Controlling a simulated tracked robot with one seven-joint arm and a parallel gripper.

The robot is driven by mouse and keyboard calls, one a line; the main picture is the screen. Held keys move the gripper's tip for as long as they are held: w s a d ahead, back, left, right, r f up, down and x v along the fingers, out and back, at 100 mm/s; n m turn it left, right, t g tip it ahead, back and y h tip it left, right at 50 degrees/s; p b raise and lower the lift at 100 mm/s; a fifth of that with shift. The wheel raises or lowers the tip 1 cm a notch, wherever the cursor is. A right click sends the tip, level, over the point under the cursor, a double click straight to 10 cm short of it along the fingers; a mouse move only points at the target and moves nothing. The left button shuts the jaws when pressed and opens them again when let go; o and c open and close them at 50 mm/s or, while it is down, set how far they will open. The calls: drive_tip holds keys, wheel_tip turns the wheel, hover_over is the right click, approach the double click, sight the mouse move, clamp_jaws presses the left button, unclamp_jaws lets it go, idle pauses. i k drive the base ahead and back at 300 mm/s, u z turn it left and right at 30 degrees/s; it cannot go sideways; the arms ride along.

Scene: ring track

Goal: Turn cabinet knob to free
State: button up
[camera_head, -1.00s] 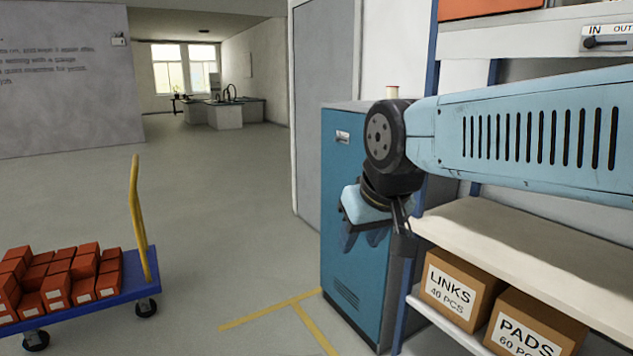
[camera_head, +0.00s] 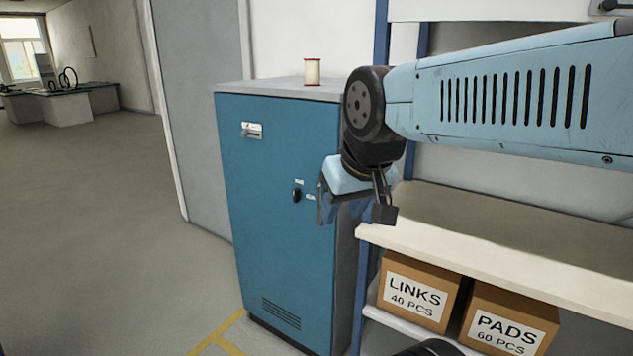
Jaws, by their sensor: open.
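The blue cabinet (camera_head: 270,240) stands upright at the middle of the head view, its door facing me. I cannot read the labels. My gripper (camera_head: 326,212) is open and empty, just right of the knob in the picture. It overlaps the cabinet's right edge in view, and I cannot tell the depth gap to the knob. The knob itself is in clear sight.
A cream spool (camera_head: 312,72) stands on the cabinet top. A shelf (camera_head: 480,230) adjoins on the right, with LINKS (camera_head: 415,290) and PADS (camera_head: 507,322) boxes below. Open floor (camera_head: 110,240) lies left.

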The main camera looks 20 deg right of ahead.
sight(297, 194)
drive_tip(key=z, duration=0.15)
drive_tip(key=i, duration=0.5)
drive_tip(key=z, duration=0.35)
drive_tip(key=k, duration=0.95)
drive_tip(key=z, duration=0.2)
drive_tip(key=i, duration=0.95)
drive_tip(key=u, duration=0.1)
